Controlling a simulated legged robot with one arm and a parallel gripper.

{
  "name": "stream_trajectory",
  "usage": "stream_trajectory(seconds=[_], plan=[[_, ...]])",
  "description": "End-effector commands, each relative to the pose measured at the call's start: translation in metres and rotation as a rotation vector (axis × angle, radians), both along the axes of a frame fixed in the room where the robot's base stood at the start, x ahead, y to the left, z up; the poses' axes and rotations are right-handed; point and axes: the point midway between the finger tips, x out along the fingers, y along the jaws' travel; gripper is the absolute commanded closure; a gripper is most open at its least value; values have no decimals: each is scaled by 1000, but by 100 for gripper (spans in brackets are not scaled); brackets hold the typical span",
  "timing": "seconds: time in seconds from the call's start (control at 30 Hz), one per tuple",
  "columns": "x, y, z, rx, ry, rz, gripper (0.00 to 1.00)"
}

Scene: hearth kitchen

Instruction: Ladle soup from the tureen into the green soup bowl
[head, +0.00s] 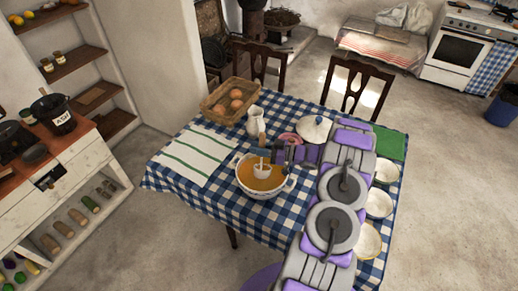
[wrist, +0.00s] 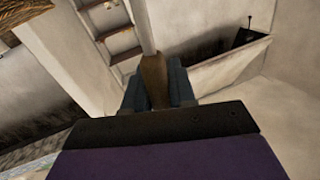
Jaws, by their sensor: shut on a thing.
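The tureen (head: 243,188) is a white two-handled pot of orange soup on the checked table. The ladle's pale bowl (head: 261,171) is in the tureen, at the soup surface; how deep it sits I cannot tell. My gripper (head: 271,150) is above the tureen's far side. In the wrist view my gripper (wrist: 153,92) is shut on the ladle's brown wooden handle (wrist: 153,70), with a pale shaft beyond it. Several pale bowls stand along the table's right side: a far bowl (head: 387,170), a middle bowl (head: 378,203) and a near bowl (head: 367,243). Which is green I cannot tell.
A white lid (head: 313,128) and a pink item (head: 289,138) lie behind my arm. A white jug (head: 255,121), a basket (head: 215,109) with brown round items and a striped towel (head: 196,153) are at the far left. A green cloth (head: 391,143) lies far right. Chairs stand behind.

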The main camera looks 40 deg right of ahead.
Motion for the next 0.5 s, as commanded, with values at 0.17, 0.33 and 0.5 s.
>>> stream_trajectory(seconds=[0.17, 0.33, 0.5], plan=[[-7, 8, 3, -46, -37, -2, 100], [-16, 20, 3, -114, -89, -1, 100], [-25, 32, 3, -178, -137, -1, 100]])
